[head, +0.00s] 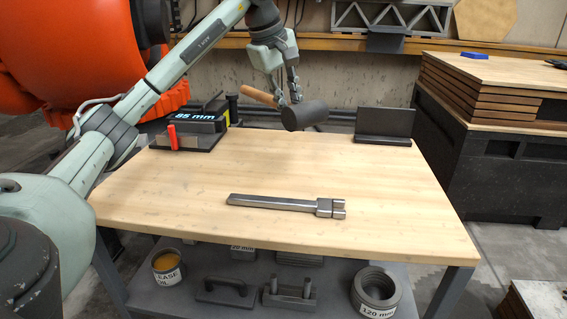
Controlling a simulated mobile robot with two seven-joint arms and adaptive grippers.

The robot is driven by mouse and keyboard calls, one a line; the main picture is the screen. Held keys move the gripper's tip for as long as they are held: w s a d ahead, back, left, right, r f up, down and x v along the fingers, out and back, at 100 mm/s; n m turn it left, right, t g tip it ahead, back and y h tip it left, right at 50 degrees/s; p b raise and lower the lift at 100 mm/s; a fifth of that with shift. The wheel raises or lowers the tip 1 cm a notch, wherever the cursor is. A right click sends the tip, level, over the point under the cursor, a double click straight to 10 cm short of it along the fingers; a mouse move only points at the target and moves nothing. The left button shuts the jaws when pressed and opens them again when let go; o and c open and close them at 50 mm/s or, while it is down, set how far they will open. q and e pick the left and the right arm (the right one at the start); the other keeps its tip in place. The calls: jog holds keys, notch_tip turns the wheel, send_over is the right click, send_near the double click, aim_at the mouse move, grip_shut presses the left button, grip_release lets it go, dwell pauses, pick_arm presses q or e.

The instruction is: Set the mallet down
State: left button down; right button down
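The mallet has a black cylindrical head (304,115) and a light wooden handle (258,96). It is held in the air over the back part of the wooden workbench (200,215). My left gripper (288,98) points down, shut on the mallet near where the handle meets the head. The handle sticks out to the left and the head to the right. The exact finger contact is small and partly hidden. My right gripper is not in view.
A steel bar tool (285,204) lies mid-bench. A black block marked 85 mm (190,130) sits back left, and a dark angled holder (385,125) back right. The bench's left front and right side are clear. Rings (376,287) and tools fill the lower shelf.

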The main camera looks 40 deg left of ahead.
pick_arm(q)
jog(key=d+f, duration=0.2)
jog(key=d, duration=0.1)
jog(key=d+f, duration=0.2)
jog(key=d, duration=0.2)
jog(key=d+f, duration=0.2)
jog(key=d, duration=0.2)
jog(key=shift+s+f, duration=0.2)
jog(key=shift+s, duration=0.1)
jog(key=shift+d+f, duration=0.15)
notch_tip(320, 180, down, 3)
jog(key=shift+f, duration=0.45)
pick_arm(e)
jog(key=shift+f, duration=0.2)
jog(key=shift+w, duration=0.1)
